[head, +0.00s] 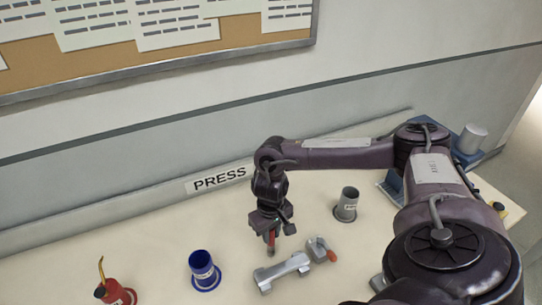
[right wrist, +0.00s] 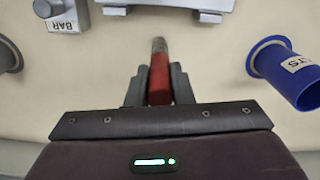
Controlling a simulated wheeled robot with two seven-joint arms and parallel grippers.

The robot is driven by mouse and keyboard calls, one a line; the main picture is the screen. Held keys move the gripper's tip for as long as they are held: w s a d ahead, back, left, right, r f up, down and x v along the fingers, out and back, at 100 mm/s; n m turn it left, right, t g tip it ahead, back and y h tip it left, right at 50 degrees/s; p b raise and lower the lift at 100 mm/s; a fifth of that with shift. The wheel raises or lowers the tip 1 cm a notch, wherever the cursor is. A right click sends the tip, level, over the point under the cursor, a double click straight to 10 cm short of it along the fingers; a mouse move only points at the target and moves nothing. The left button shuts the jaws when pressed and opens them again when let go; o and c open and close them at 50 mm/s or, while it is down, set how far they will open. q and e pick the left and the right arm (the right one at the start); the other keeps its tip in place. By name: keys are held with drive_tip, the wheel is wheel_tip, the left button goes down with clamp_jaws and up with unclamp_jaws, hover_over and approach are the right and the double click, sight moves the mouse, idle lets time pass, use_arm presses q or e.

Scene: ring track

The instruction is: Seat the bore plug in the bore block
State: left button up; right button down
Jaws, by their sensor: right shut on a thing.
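My right gripper (head: 271,238) is shut on a slim red piece with a grey metal end, which looks like the bore plug (right wrist: 159,78). In the right wrist view, the plug sticks out from between the fingers, grey end away from my gripper. In the head view it points down over the table. A low grey metal piece with raised ends (head: 283,271) lies just in front of it. A small grey block marked BAR (right wrist: 62,14) with an orange end lies beside that. I cannot tell which piece is the bore block. My left gripper is out of view.
A blue flanged cup (head: 204,270) and a red oil can (head: 114,293) stand to the left. A grey flanged cup (head: 347,205) stands to the right. A blue fixture (head: 392,184) is partly hidden by my right arm. The wall with a PRESS sign (head: 220,179) bounds the table behind.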

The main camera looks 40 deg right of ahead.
drive_tip(key=shift+f, duration=0.1)
drive_tip(key=c, duration=1.3)
unclamp_jaws()
